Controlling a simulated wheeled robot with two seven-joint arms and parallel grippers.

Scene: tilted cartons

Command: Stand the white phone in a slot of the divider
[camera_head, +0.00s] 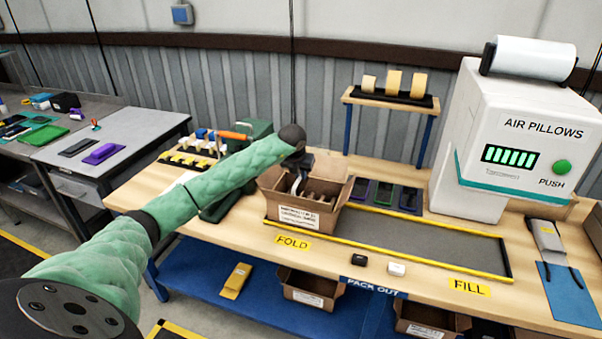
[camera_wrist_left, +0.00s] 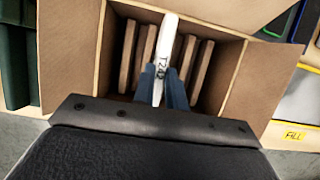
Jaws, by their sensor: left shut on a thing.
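The carton (camera_head: 303,215) stands open and tilted on the bench, with the divider (camera_head: 322,197) inside it. In the left wrist view the divider (camera_wrist_left: 202,72) shows as several upright brown slats with slots between them. The white phone (camera_wrist_left: 167,50) is seen edge-on there, marked "T2", among the slats near the middle. My left gripper (camera_wrist_left: 163,88) is shut on the white phone, its blue-grey fingers inside the carton (camera_wrist_left: 67,55) opening. How deep the phone sits I cannot tell. My right gripper is not in view.
Purple, green and dark phones (camera_head: 384,193) lie behind the grey mat (camera_head: 420,240). A white air pillow machine (camera_head: 515,130) stands at the right. Small black and white items (camera_head: 397,269) lie by the front edge. Open carton flaps surround my gripper.

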